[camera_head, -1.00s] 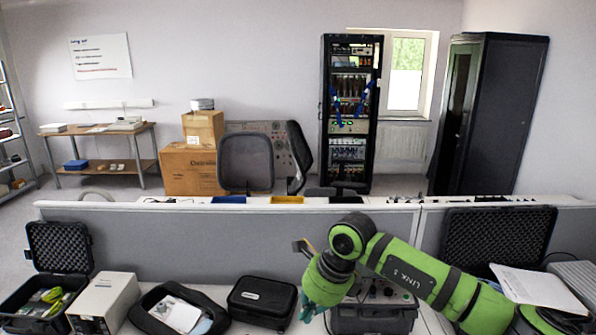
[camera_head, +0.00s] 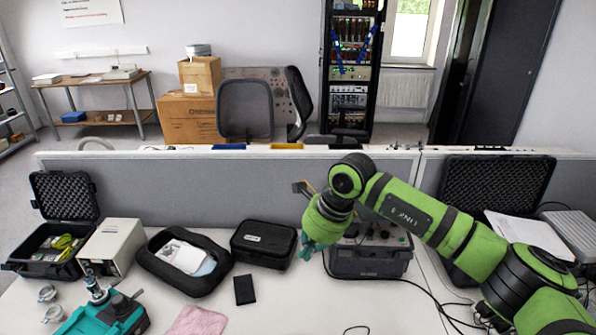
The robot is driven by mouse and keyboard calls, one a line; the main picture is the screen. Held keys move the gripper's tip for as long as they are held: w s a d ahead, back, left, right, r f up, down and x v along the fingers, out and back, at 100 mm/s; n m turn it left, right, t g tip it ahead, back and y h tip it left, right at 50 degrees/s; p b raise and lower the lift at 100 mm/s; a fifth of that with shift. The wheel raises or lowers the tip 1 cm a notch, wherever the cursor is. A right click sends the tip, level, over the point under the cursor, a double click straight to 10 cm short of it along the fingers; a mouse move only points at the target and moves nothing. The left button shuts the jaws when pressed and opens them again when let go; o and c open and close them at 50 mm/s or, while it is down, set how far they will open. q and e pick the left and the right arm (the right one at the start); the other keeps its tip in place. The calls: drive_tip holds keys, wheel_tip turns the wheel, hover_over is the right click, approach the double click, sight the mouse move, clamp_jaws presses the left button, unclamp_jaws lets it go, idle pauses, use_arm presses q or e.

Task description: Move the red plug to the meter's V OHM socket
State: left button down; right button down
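My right arm comes in from the right, and my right gripper (camera_head: 312,246), with teal fingers, points down at the left edge of a grey case-like instrument (camera_head: 370,265) with knobs on top. The gripper and forearm cover part of that instrument's panel. I cannot tell whether the fingers are open or shut, or whether they hold anything. I cannot make out the red plug, nor a V OHM socket; which device is the meter is not clear. My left gripper is not in view.
A black case (camera_head: 264,243) stands left of the gripper, with an open black pouch (camera_head: 158,268) further left. A teal device (camera_head: 108,316), a small black block (camera_head: 244,290) and a pink cloth (camera_head: 196,321) lie in front. Dark cables cross the right tabletop. The white table's front middle is mostly clear.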

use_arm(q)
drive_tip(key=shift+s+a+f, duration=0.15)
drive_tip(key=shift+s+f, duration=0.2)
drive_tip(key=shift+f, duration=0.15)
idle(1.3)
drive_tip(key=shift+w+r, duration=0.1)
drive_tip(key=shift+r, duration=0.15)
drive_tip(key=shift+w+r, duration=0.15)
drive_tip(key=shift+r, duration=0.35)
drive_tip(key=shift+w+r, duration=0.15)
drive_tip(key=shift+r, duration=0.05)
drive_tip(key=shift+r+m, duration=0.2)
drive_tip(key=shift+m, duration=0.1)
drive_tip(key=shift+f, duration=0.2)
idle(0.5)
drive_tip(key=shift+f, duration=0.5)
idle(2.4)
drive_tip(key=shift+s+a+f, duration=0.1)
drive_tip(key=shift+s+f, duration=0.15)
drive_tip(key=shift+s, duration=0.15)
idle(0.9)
